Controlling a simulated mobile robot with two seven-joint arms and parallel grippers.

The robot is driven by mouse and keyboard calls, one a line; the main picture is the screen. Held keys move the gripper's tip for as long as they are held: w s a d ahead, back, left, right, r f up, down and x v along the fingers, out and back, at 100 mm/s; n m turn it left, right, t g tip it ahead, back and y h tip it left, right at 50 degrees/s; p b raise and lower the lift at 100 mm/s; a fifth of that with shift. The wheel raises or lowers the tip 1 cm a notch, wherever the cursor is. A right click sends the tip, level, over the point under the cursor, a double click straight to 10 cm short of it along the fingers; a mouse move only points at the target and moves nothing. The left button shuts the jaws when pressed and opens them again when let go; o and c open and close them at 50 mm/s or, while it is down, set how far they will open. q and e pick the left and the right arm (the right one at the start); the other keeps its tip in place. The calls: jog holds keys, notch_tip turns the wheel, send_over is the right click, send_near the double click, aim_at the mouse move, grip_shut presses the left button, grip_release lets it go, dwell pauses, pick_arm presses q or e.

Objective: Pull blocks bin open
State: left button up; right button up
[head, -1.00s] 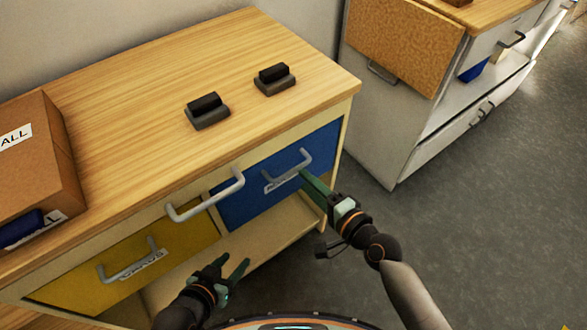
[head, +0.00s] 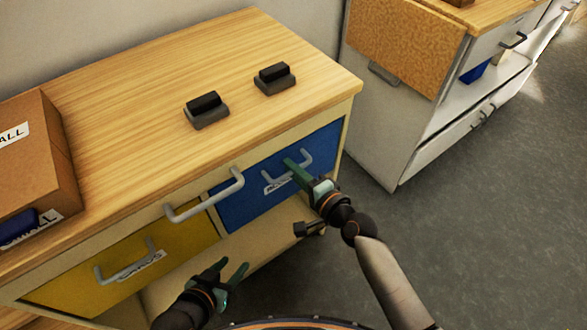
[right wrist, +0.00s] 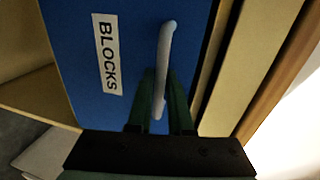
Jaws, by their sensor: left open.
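The blocks bin is a blue drawer front (head: 235,206) with a grey bar handle (head: 309,158), flush in the wooden cabinet. In the right wrist view its blue face (right wrist: 85,20) carries a white BLOCKS label (right wrist: 107,53), and the handle (right wrist: 166,45) stands upright in the picture. My right gripper (head: 290,165) is at the handle. Its green fingers (right wrist: 160,85) lie on either side of the bar, very close to it; whether they grip it is unclear. My left gripper (head: 233,268) is open and empty, low in front of the cabinet.
A yellow drawer (head: 70,285) with a handle is at lower left. Another grey handle (head: 205,200) sits at the cabinet top's front edge. A cardboard box (head: 40,160) and two dark blocks on bases (head: 206,110) (head: 274,79) stand on top. Grey floor (head: 470,240) is clear at right.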

grip_shut()
dwell(1.1)
